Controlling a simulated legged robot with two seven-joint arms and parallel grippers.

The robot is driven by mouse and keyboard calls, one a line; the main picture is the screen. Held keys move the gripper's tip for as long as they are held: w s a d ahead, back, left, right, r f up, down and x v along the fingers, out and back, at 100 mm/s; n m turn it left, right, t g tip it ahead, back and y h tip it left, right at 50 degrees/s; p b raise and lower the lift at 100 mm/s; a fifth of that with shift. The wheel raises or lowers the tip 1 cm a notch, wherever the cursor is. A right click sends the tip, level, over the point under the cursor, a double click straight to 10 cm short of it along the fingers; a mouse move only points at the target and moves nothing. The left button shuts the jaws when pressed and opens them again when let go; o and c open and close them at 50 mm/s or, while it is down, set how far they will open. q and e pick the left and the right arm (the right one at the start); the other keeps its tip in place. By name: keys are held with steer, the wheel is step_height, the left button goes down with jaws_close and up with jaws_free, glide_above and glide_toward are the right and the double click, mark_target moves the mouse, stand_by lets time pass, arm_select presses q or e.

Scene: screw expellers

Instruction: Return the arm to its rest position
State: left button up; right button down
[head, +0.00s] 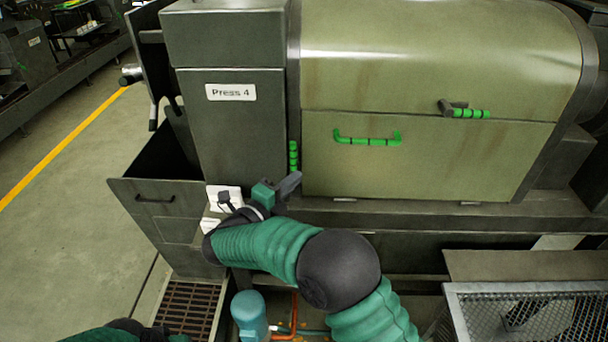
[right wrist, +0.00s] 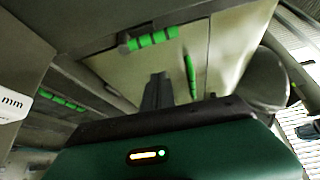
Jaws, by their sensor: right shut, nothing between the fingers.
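My right arm reaches up from the bottom of the head view. Its gripper (head: 287,185) is in front of the press labelled Press 4 (head: 230,125), near the lower edge of its dark cabinet. In the right wrist view the dark fingers (right wrist: 158,90) are together and empty, pointing towards the pale panel of the press. Small white cards or boxes (head: 222,198) sit right beside my wrist, partly hidden by it. Part of my left arm shows at the bottom left of the head view, but its gripper is out of view.
The press has a green handle (head: 367,138), a green-marked lever (head: 463,111) and a vertical green grip (head: 293,157) near my gripper. An open grey bin (head: 155,200) stands at the left. A mesh-topped frame (head: 530,312) is at lower right. Floor at the left is clear.

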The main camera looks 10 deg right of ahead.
arm_select(q)
steer(key=shift+s+a+f, duration=0.1)
steer(key=shift+s+a, duration=0.05)
steer(key=shift+s, duration=0.1)
arm_select(e)
steer(key=s+d+f+n+g+y, duration=0.2)
steer(key=s+f+n+g+y, duration=0.1)
steer(key=s+n, duration=0.6)
steer(key=s+d+f+n+g+y, duration=0.3)
steer(key=s+f+n+y, duration=0.2)
steer(key=s+f+n, duration=0.3)
steer(key=s+d+f+n+g+y, duration=0.3)
steer(key=s+f+n, duration=0.3)
steer(key=s+n, duration=0.5)
steer(key=shift+s+d+y, duration=0.25)
steer(key=shift+s+y, duration=0.55)
steer(key=shift+s, duration=0.25)
arm_select(q)
steer(key=shift+d, duration=0.25)
arm_select(e)
steer(key=shift+d, duration=0.2)
